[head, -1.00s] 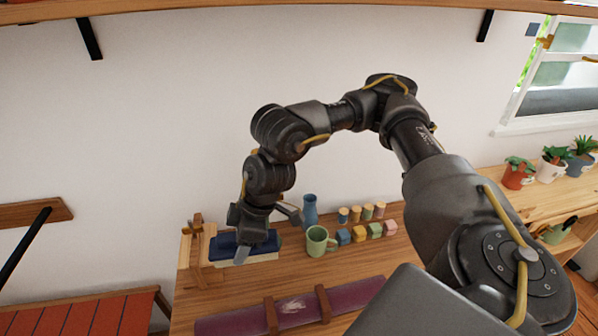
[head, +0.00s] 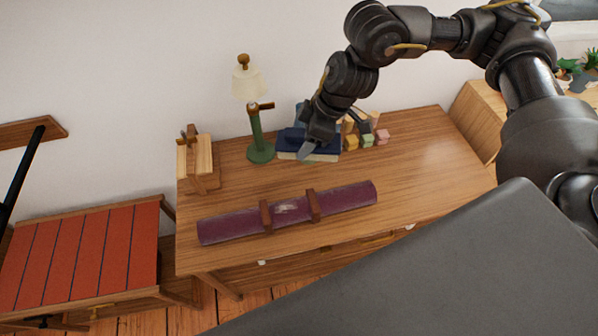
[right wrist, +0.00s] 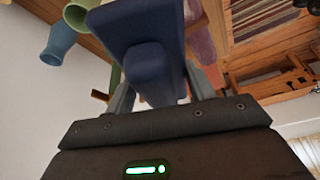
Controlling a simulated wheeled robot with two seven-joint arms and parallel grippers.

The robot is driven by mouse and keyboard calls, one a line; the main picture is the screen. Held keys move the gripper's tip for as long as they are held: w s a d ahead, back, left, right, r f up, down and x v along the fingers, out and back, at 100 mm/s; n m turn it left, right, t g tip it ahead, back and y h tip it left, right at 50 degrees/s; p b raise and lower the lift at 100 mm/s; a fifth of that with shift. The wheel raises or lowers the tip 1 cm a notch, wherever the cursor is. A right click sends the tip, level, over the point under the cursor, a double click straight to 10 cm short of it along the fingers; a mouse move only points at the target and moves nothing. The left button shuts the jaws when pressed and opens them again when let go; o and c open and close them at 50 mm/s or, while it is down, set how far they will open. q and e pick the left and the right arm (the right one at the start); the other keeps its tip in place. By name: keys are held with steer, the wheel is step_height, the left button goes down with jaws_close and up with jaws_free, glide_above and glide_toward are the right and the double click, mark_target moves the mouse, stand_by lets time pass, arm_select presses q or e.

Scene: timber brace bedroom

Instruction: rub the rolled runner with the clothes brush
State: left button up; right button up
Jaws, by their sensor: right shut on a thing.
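The rolled runner (head: 350,197) is a long purple roll lying on the wooden table, with two brown wooden pieces across it. A pale smudge shows on it between these pieces. In the right wrist view the runner (right wrist: 203,42) is partly hidden behind the brush. My right gripper (head: 308,148) is shut on the dark blue clothes brush (right wrist: 135,35), above the table's back part, beyond the runner and apart from it. In the head view the brush (head: 293,140) is partly hidden by the gripper. My left gripper is not in view.
A green lamp (head: 256,135) and a wooden stand (head: 203,165) stand at the back left. Pale-edged books (head: 322,157) lie beneath or behind my gripper. Small coloured blocks (head: 367,139) stand to its right. The tabletop right of the runner (head: 425,165) is clear.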

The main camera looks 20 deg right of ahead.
mark_target(289, 145)
steer(key=a+p, duration=0.1)
steer(key=p, duration=0.1)
steer(key=w+a+n+p, duration=0.1)
steer(key=a+p, duration=0.1)
steer(key=shift+n+g, duration=0.3)
steer(key=shift+g, duration=0.1)
steer(key=f+p, duration=0.1)
steer(key=a+p, duration=0.1)
steer(key=a+f+n+p, duration=0.1)
steer(key=shift+s+f+p, duration=0.25)
steer(key=shift+f+p, duration=0.1)
steer(key=s+f+n+p, duration=0.1)
steer(key=s+f+p, duration=0.2)
steer(key=f, duration=0.3)
steer(key=shift+s+n+g+y+p, duration=0.3)
steer(key=shift+s+g+p, duration=0.1)
steer(key=shift+s, duration=0.35)
steer(key=shift+f, duration=0.1)
